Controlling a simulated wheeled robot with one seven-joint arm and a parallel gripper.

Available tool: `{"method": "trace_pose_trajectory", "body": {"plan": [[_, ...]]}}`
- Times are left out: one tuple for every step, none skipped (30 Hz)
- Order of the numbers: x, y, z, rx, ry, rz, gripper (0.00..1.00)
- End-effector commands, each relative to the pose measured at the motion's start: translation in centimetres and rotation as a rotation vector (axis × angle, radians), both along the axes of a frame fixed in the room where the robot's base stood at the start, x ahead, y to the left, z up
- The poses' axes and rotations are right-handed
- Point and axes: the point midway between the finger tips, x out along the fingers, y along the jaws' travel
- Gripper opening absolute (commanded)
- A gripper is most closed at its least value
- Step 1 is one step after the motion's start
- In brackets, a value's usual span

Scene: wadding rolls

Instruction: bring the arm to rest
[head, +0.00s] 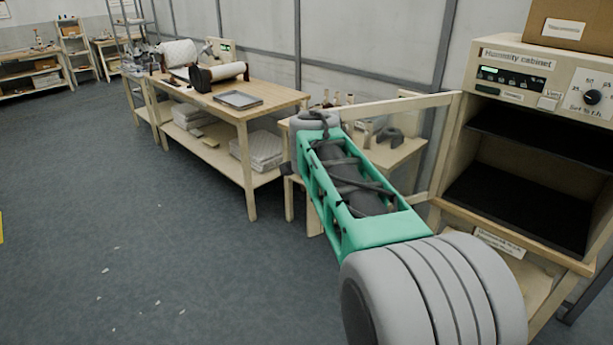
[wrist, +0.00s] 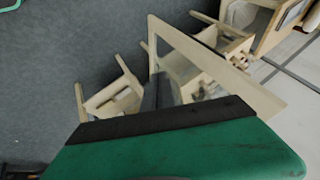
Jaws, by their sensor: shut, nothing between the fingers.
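My arm, with a green link and large grey joint, reaches from the lower right of the head view toward the small side table. The gripper end cannot be made out clearly there. In the wrist view my gripper (wrist: 160,92) shows as a dark tapered shape just beyond the black edge of the green housing. Its fingers are together and hold nothing. No task object is in my grip.
A humidity cabinet (head: 530,120) stands open on the right, its pale door frame (head: 380,106) reaching behind my arm. A small table (head: 408,152) stands behind the arm. A workbench (head: 270,95) holds rolls and a tray (head: 238,99). Open floor (head: 150,220) lies left.

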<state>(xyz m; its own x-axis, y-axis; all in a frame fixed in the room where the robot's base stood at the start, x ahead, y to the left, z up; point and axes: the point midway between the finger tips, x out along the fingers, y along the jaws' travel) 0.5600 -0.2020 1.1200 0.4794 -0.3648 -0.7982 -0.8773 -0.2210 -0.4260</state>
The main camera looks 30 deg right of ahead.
Motion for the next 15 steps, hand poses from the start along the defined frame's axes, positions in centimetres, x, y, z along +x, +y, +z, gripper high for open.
{"method": "trace_pose_trajectory", "body": {"plan": [[0.0, 0.1, 0.0, -0.001, 0.002, 0.002, 0.0], [0.0, 0.1, 0.1, -0.005, 0.006, 0.01, 0.0], [0.0, 0.1, 0.1, -0.019, 0.015, 0.033, 0.0], [0.0, 0.1, 0.0, -0.034, 0.028, 0.059, 0.0], [-0.1, 0.2, 0.0, -0.053, 0.047, 0.093, 0.0], [-0.2, 0.4, -0.1, -0.083, 0.08, 0.157, 0.0], [-0.2, 0.7, -0.3, -0.109, 0.11, 0.222, 0.0], [-0.3, 1.2, -0.9, -0.133, 0.151, 0.299, 0.0], [-1.3, 2.3, -3.5, -0.15, 0.238, 0.421, 0.0], [-2.3, 3.0, -5.3, -0.155, 0.295, 0.5, 0.0], [-3.3, 3.8, -6.9, -0.157, 0.346, 0.573, 0.0], [-4.9, 4.8, -8.9, -0.155, 0.405, 0.669, 0.0], [-6.2, 5.7, -10.3, -0.151, 0.447, 0.742, 0.0], [-7.7, 6.6, -11.4, -0.147, 0.483, 0.814, 0.0], [-9.8, 8.1, -12.8, -0.14, 0.521, 0.905, 0.0]]}}
